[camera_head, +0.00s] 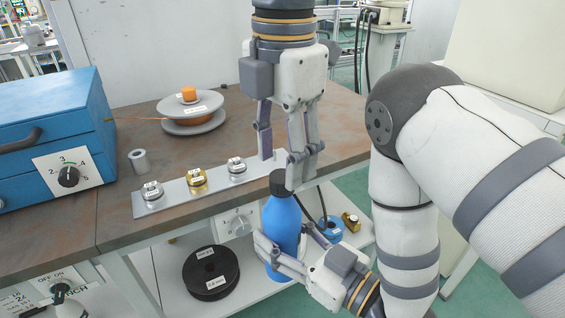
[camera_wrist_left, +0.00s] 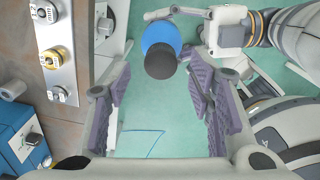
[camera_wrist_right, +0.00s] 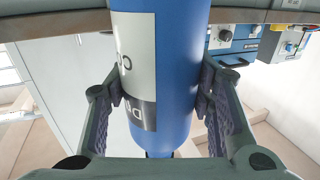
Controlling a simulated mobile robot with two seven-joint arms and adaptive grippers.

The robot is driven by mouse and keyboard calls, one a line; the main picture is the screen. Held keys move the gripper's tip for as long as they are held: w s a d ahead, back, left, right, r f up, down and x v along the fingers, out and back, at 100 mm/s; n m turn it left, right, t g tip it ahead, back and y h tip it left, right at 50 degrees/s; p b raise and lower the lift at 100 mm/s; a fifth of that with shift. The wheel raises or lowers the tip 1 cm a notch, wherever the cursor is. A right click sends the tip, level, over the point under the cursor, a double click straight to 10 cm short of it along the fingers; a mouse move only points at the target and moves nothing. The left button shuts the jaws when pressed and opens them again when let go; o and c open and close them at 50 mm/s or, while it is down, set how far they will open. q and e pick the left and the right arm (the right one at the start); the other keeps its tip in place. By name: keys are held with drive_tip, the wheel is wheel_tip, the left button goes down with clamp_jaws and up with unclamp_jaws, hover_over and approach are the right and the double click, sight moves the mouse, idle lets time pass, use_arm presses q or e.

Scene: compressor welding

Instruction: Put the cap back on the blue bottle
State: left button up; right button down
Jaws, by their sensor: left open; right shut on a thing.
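The blue bottle (camera_head: 282,222) is upright, held up at the table's front edge. My right gripper (camera_head: 283,238) is shut on its body. In the right wrist view the bottle (camera_wrist_right: 180,70) stands between both fingers, with a grey and black label facing the camera. The black cap (camera_head: 278,182) sits on top of the bottle; whether it is screwed tight cannot be told. My left gripper (camera_head: 280,168) is open and points down just above the cap. In the left wrist view the cap (camera_wrist_left: 160,62) lies between and beyond the open fingers, apart from them.
A metal strip (camera_head: 150,208) with several labelled weights lies on the brown table, left of the bottle. A blue cabinet (camera_head: 45,120) and an orange-wire spool (camera_head: 190,120) stand behind. A black spool (camera_head: 210,272) is on the lower shelf.

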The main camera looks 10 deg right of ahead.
use_arm(q)
wheel_tip(320, 180, up, 2)
drive_tip(key=shift+r, duration=0.2)
drive_tip(key=shift+c, duration=0.4)
